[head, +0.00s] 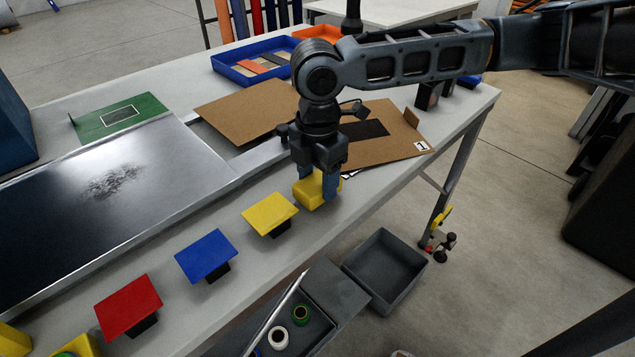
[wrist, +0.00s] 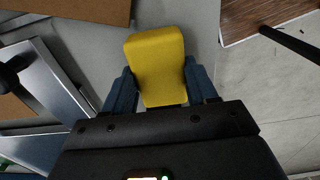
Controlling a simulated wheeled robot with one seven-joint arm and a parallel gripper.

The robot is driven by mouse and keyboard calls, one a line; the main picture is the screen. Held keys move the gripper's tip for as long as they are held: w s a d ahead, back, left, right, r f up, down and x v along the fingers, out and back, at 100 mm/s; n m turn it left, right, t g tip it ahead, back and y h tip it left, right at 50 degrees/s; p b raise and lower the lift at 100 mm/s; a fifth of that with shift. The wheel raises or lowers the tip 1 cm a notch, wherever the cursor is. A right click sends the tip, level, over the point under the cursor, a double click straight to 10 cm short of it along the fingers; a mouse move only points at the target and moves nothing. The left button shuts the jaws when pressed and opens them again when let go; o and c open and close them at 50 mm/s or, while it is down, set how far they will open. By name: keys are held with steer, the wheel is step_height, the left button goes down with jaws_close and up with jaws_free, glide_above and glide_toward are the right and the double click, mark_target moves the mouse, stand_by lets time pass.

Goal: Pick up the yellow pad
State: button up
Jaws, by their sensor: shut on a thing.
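My gripper (head: 314,183) points down near the right front part of the workbench. It is shut on a yellow block (head: 316,196). In the wrist view the rounded yellow block (wrist: 155,58) sits between the two blue fingers of my gripper (wrist: 161,86). I cannot tell whether the block touches the bench. A flat, square yellow pad (head: 270,213) on a black base stands on the bench just left of the block, apart from my gripper.
A blue pad (head: 205,255) and a red pad (head: 129,306) stand in line to the left. A dark metal plate (head: 60,215) and cardboard (head: 245,110) lie behind. A grey bin (head: 384,270) sits below the bench's front edge.

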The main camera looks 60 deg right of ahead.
mark_target(317, 180)
step_height(317, 180, up, 3)
steer(key=s+d+r+b, duration=0.1)
steer(key=s+d+r, duration=0.4)
steer(key=d, duration=0.5)
steer(key=shift+s+r+b, duration=0.3)
steer(key=shift+r+b, duration=0.1)
steer(key=shift+r, duration=0.55)
steer(key=shift+s+d, duration=0.1)
steer(key=shift+s, duration=0.05)
